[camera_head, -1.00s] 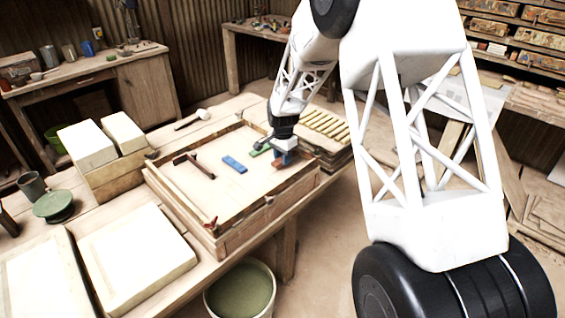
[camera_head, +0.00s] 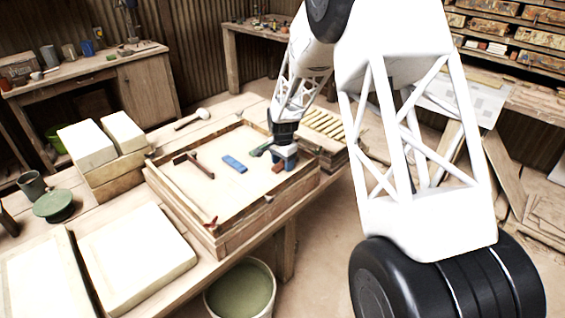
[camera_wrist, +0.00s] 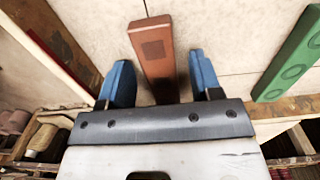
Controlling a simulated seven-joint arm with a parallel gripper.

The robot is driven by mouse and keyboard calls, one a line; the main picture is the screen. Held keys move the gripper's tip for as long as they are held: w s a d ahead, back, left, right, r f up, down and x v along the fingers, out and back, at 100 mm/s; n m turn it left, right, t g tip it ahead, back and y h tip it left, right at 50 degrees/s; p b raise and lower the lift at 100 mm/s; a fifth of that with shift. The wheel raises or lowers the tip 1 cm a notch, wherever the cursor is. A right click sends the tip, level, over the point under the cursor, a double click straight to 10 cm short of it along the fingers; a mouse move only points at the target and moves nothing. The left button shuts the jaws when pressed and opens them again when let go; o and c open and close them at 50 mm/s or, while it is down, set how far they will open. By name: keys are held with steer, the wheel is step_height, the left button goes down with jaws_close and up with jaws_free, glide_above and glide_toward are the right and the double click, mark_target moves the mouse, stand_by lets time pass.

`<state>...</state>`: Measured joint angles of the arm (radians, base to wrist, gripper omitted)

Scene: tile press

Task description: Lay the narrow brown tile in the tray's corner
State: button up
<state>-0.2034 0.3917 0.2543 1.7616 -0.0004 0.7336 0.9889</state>
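A narrow reddish-brown tile (camera_wrist: 157,50) with a darker square mark lies between the two blue fingers of my gripper (camera_wrist: 161,80) in the wrist view. The fingers are open, with a gap on each side of the tile, and its near end is partly hidden by the gripper body. In the head view the tile (camera_head: 278,167) shows just in front of my gripper (camera_head: 284,162), at the right side of the shallow wooden tray (camera_head: 232,229). The tray has a pale floor.
A blue tile (camera_head: 234,164) lies mid-tray. A green tile (camera_wrist: 295,55) is right of the gripper in the wrist view. A dark brown piece (camera_head: 195,165) lies at the tray's left. Slats (camera_head: 325,124) stand behind the tray.

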mark_target(283, 164)
step_height(283, 164, up, 12)
steer(key=shift+r, duration=0.15)
stand_by(0.8)
stand_by(0.8)
